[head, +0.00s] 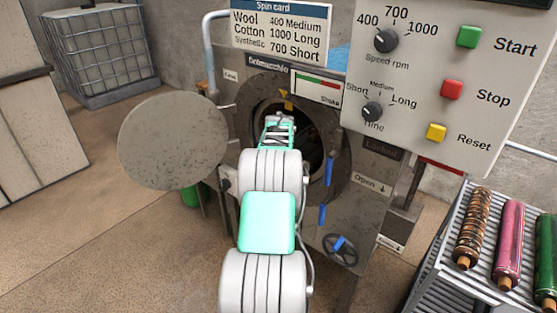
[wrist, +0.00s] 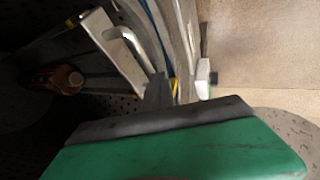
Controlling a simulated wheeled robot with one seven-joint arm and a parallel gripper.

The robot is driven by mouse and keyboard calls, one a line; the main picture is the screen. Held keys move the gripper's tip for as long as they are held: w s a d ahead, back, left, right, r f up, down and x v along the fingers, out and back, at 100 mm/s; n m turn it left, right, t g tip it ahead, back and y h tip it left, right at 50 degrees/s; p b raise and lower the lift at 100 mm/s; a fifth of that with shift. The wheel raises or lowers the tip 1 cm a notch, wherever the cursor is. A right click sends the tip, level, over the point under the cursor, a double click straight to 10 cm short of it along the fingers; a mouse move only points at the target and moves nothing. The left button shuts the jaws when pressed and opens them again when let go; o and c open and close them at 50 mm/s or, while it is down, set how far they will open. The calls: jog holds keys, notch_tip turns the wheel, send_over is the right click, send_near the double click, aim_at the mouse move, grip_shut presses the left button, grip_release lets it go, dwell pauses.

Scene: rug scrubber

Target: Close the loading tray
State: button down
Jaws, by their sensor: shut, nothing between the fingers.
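My arm reaches to the round opening (head: 330,133) of the grey spin machine, and my gripper (head: 283,112) is at that opening, partly hidden by the arm's own links. In the wrist view my gripper (wrist: 160,92) is shut and empty, with its green body filling the bottom. Just beyond it is a pale metal piece with a bent bar handle (wrist: 134,45), beside long grey rails. It may be part of the loading tray, but I cannot tell for sure. I cannot tell whether the gripper touches it.
The round door (head: 172,140) stands open at the left. The dark perforated drum holds a reddish-brown roll end (wrist: 66,79). A control panel (head: 440,90) hangs at the upper right. A rack (head: 445,255) with rolled rugs stands at the lower right.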

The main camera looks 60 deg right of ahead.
jog(key=shift+s+d+r, duration=0.1)
jog(key=shift+d+r, duration=0.1)
jog(key=shift+r, duration=0.05)
jog(key=s+a+r+b, duration=0.1)
jog(key=s+a+r, duration=0.1)
jog(key=a+r, duration=0.7)
jog(key=w+a+r+y+p, duration=0.1)
jog(key=w+a+r, duration=0.15)
jog(key=a, duration=0.75)
jog(key=w+a+r+n+t+y+p, duration=0.1)
jog(key=w+a+p, duration=0.15)
jog(key=a, duration=0.75)
jog(key=w+a+r+y+p, duration=0.1)
jog(key=w+a+r, duration=0.15)
jog(key=a, duration=0.65)
jog(key=s+a+f+y+p, duration=0.1)
jog(key=s+a, duration=0.2)
jog(key=a, duration=0.5)
jog(key=s+a+f+n+p, duration=0.1)
jog(key=s+a, duration=0.3)
jog(key=a, duration=0.4)
jog(key=s+a+f+g+y+p, duration=0.1)
jog(key=s+a, duration=0.3)
jog(key=a, duration=0.4)
jog(key=shift+s+a+n+y, duration=0.25)
jog(key=shift+a+n+y, duration=0.05)
